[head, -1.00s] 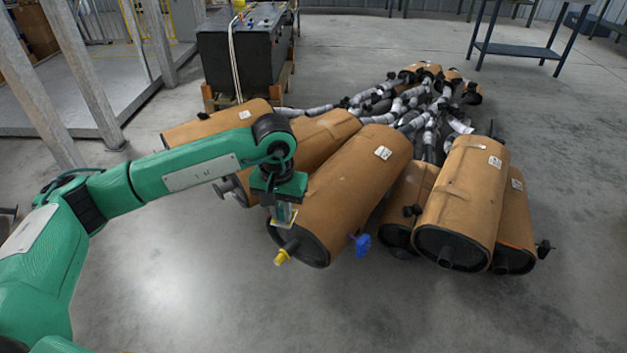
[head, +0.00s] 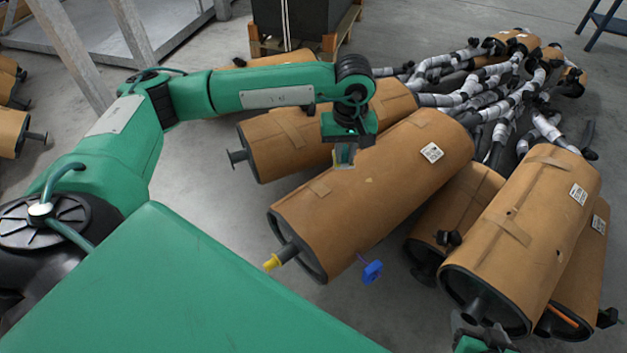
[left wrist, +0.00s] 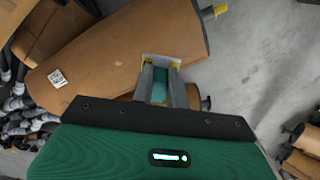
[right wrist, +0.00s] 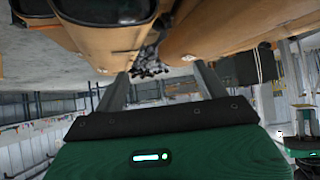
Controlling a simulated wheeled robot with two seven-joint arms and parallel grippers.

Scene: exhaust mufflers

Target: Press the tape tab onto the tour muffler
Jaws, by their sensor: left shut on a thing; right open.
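A long brown-wrapped muffler (head: 370,190) lies in the middle, with a yellow-capped pipe stub (head: 272,262), a blue tag (head: 372,271) and a white label (head: 432,153). I take it as the tour muffler, but no name is readable. My left gripper (head: 344,158) is over its upper side, shut on a small pale tab with yellow ends, the tape tab (left wrist: 160,59). The tab appears against or just above the wrap; contact cannot be told. My right gripper (head: 472,325) is open and empty near the front end of the right-hand muffler; its spread fingers show in the right wrist view (right wrist: 162,82).
More brown mufflers lie close by, one behind (head: 300,140) and several at right (head: 525,230). Their grey-wrapped pipes (head: 500,85) tangle at the back. A black box on a pallet (head: 295,25) stands behind. Bare floor (head: 330,310) lies in front.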

